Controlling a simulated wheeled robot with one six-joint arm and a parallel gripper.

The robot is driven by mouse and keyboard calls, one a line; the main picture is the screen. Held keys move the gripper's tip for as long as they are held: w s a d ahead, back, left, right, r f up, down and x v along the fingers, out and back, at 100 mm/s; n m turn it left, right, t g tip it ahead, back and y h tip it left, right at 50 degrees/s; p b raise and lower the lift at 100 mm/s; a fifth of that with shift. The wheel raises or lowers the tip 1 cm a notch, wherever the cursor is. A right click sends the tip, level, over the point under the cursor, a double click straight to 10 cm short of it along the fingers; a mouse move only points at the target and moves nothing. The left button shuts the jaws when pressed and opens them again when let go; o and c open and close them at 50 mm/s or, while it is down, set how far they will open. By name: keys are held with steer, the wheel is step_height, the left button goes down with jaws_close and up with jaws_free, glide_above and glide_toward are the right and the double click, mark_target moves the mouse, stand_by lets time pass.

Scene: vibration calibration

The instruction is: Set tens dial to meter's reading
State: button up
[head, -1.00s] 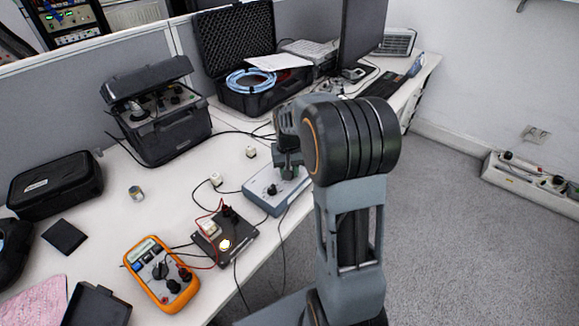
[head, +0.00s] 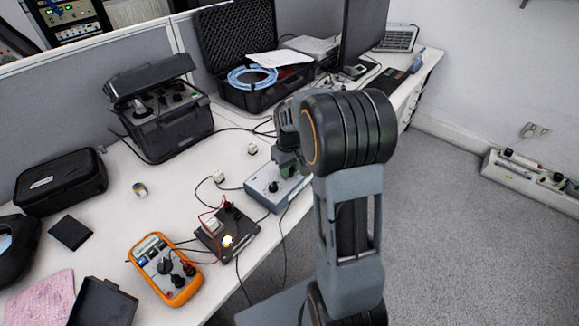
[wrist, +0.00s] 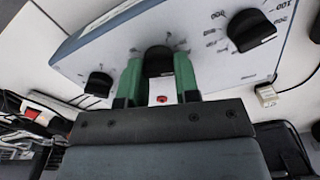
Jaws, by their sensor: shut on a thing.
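The grey-blue dial box (head: 262,181) sits at the table's right edge in the head view. In the wrist view its pale top (wrist: 115,52) carries a row of black knobs. My gripper (wrist: 158,76), with green fingers, is shut on the middle black dial (wrist: 158,60), one finger on each side. A left knob (wrist: 98,84) and a right knob (wrist: 250,30), with hundreds marked around it, stand clear of the fingers. The middle dial's marks are mostly hidden or too small to read. The orange multimeter (head: 146,277) lies at the table's front; its display is too small to read.
A small black board (head: 243,237) with a lit lamp and red and black leads lies between multimeter and box. Cables run across the table (head: 185,195). An open black case (head: 180,135) and a black pouch (head: 62,185) stand behind and left.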

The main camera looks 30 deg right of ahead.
mark_target(290, 174)
steer(key=shift+r, duration=0.1)
steer(key=o, duration=0.9)
step_height(290, 174, up, 14)
steer(key=p, duration=0.2)
stand_by(0.6)
steer(key=s+a+r+m+t+p, duration=0.1)
steer(key=s+a+r+p, duration=0.2)
steer(key=s, duration=0.5)
steer(key=s+a+r+t+p, duration=0.2)
steer(key=s+a+r+p, duration=0.2)
steer(key=s+a+p, duration=0.2)
steer(key=shift+s+a+r+m+t, duration=0.15)
steer(key=shift+s+a+m+t, duration=0.2)
steer(key=shift+s, duration=0.95)
